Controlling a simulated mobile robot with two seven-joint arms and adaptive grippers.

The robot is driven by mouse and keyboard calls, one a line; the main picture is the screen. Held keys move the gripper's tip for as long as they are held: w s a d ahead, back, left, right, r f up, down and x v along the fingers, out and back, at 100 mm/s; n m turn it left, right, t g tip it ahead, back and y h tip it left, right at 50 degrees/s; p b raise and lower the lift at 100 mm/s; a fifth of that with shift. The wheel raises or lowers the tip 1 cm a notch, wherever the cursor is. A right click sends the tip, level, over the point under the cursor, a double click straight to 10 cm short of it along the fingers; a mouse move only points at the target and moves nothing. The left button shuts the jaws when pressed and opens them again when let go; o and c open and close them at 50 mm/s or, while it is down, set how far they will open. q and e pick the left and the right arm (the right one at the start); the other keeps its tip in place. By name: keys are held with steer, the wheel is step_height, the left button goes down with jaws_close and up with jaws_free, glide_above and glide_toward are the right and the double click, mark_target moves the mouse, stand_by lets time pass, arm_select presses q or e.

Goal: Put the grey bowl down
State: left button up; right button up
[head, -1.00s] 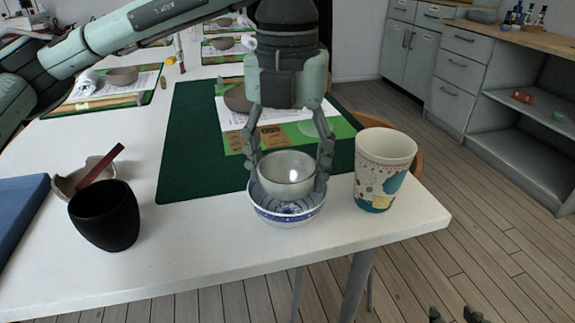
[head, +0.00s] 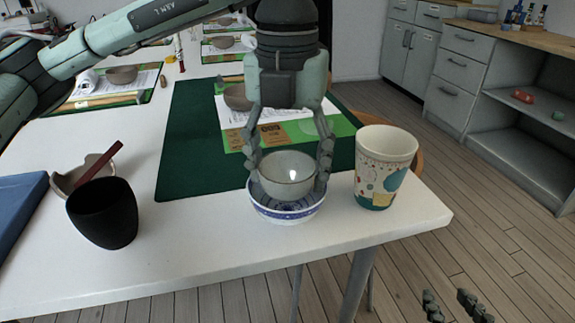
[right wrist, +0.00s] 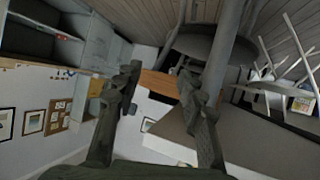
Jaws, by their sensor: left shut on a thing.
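The grey bowl (head: 287,179) is held upright by my left gripper (head: 289,165), whose fingers press on opposite sides of it. The bowl sits inside or just above a larger blue-and-white patterned bowl (head: 284,212) on the white table; I cannot tell whether their bases touch. My right gripper (head: 457,306) shows at the bottom right of the head view, away from the table, with its two fingers apart and nothing between them. In the right wrist view its fingers (right wrist: 160,98) are also spread and empty.
A patterned cup (head: 383,170) stands right of the bowls near the table edge. A black cup (head: 103,215) and a broken bowl (head: 72,180) are at the left beside a blue tray (head: 20,205). The white table (head: 200,240) is clear front left of the bowls.

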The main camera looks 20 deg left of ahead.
arm_select(q)
steer(key=shift+s+f, duration=0.1)
steer(key=shift+f, duration=0.2)
steer(key=o, duration=1.2)
steer(key=shift+o, duration=0.2)
arm_select(e)
steer(key=shift+w+a+r+t+y, duration=0.25)
steer(key=shift+a+r, duration=0.1)
steer(key=shift+r, duration=0.2)
steer(key=shift+w+a+r+t+y, duration=0.15)
steer(key=shift+a+r+t, duration=0.15)
steer(key=shift+r, duration=0.2)
arm_select(q)
steer(key=shift+r, duration=0.1)
steer(key=shift+r, duration=0.1)
step_height(320, 180, up, 2)
steer(key=shift+r+p, duration=0.1)
steer(key=shift+p, duration=0.45)
step_height(320, 180, up, 11)
steer(key=p, duration=0.1)
arm_select(e)
steer(key=s+d+f+m+g+h, duration=0.1)
steer(key=s+d+f+g+h, duration=0.3)
steer(key=s+d+f+g, duration=0.3)
steer(key=shift+s+d+f, duration=0.6)
steer(key=shift+d+f, duration=0.55)
steer(key=shift+d, duration=0.15)
